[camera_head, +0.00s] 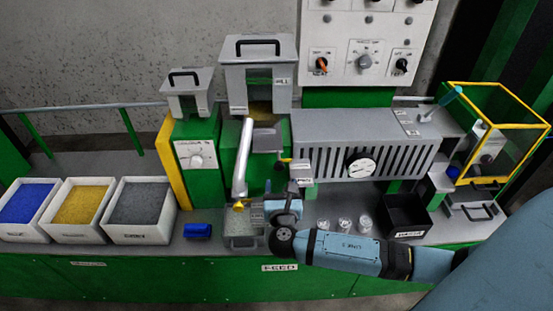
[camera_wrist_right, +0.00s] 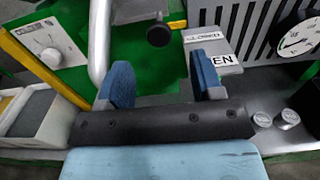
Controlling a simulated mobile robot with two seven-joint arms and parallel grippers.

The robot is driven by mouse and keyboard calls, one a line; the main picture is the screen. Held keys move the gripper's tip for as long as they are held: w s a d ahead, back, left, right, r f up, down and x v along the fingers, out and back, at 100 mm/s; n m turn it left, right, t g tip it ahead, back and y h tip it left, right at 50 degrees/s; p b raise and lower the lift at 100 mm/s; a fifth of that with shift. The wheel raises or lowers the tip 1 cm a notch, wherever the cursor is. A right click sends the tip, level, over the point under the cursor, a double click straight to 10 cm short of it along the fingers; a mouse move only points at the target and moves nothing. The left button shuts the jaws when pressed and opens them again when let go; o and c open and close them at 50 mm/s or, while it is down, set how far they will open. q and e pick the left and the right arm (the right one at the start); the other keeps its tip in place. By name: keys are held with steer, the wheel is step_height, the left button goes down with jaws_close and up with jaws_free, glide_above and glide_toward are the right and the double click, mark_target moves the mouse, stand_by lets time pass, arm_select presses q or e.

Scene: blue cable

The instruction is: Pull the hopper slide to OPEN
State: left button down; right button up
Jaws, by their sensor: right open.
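The grey hopper (camera_head: 258,75) labelled as the mill stands above the green machine body in the head view. In the right wrist view a round black knob (camera_wrist_right: 159,33) shows on the machine front, near a yellow strip. Beside it are two plates: a CLOSED plate (camera_wrist_right: 205,35) and, below it, a plate ending in "EN" (camera_wrist_right: 227,61). My right gripper (camera_head: 281,197) is open and empty in front of the machine. In the wrist view its blue fingers (camera_wrist_right: 163,80) are spread, with the knob beyond and between them, apart from both. My left gripper is out of view.
A slanted grey pipe (camera_head: 243,158) stands close left of the gripper. A slotted grey housing with a gauge (camera_head: 361,166) lies to the right. White bins (camera_head: 140,232) stand at left.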

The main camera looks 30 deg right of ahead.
mark_target(279, 167)
steer(key=p+x, duration=0.1)
steer(key=x, duration=0.9)
steer(key=shift+w, duration=0.25)
jaws_close()
steer(key=p+v, duration=0.3)
steer(key=v, duration=0.3)
steer(key=shift+s, duration=0.1)
steer(key=shift+a+f, duration=0.1)
steer(key=shift+f, duration=0.05)
steer(key=shift+c, duration=0.3)
jaws_free()
steer(key=shift+s, duration=0.1)
steer(key=shift+o, duration=0.3)
